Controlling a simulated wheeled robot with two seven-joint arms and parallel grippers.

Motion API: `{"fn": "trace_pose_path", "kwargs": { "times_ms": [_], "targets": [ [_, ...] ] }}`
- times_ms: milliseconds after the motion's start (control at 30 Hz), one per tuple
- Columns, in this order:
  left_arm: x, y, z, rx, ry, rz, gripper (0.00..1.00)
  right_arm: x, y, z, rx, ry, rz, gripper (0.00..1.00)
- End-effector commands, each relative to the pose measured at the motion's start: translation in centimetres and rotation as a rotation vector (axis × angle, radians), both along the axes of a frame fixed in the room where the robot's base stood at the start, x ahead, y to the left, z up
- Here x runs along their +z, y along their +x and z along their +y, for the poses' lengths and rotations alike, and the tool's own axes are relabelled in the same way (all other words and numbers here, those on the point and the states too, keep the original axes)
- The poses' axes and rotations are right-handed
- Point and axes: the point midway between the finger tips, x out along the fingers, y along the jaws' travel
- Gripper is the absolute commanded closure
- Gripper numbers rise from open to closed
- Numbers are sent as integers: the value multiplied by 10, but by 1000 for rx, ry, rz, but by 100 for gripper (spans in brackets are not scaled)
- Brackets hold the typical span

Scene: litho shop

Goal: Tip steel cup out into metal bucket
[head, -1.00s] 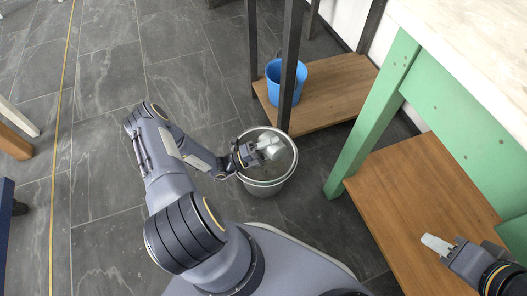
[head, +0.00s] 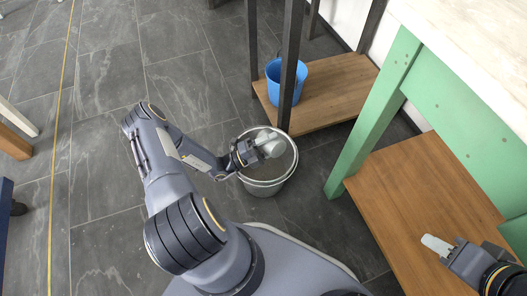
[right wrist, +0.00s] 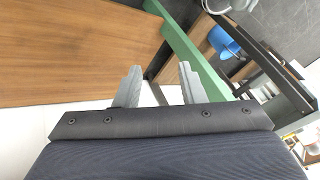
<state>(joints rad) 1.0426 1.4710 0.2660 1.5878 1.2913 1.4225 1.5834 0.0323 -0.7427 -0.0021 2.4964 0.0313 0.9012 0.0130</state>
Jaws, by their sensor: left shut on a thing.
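The metal bucket (head: 264,189) stands on the grey floor in the middle of the head view, its open mouth facing up. My left gripper (head: 262,149) is over the bucket's mouth, shut on the steel cup (head: 272,144). The cup is small, shiny and partly hidden by the fingers; it looks tilted over the bucket. I cannot see what is in the cup. My right gripper (head: 437,246) is at the lower right, away from the bucket. In the right wrist view its two fingers (right wrist: 160,88) stand apart with nothing between them.
A blue bucket (head: 293,72) stands on a low wooden shelf (head: 340,92) behind dark metal posts. A green-framed table (head: 400,85) with a pale top is at the right, with a lower wooden shelf (head: 410,190). The floor left of my arm is open.

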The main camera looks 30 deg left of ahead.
Motion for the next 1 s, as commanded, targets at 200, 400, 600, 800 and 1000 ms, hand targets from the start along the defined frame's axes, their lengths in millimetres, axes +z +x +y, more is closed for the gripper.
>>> {"fn": "trace_pose_path", "kwargs": {
  "times_ms": [200, 400, 600, 800, 1000],
  "targets": [
    [1, 1, 1, 1, -28, 11, 64, -3, 0, 0, 0, 0, 0, 64],
    [2, 2, 4, 1, -89, 38, 64, -9, 0, 0, 0, 0, 0, 64],
    [4, 4, 10, 1, -197, 85, 64, -17, 0, 0, 0, 0, 0, 64],
    [7, 7, 16, 1, -314, 137, 64, -23, 0, 0, 0, 0, 0, 64],
    [10, 8, 18, 1, -357, 156, 64, -24, 0, 0, 0, 0, 0, 64]
  ]
}}
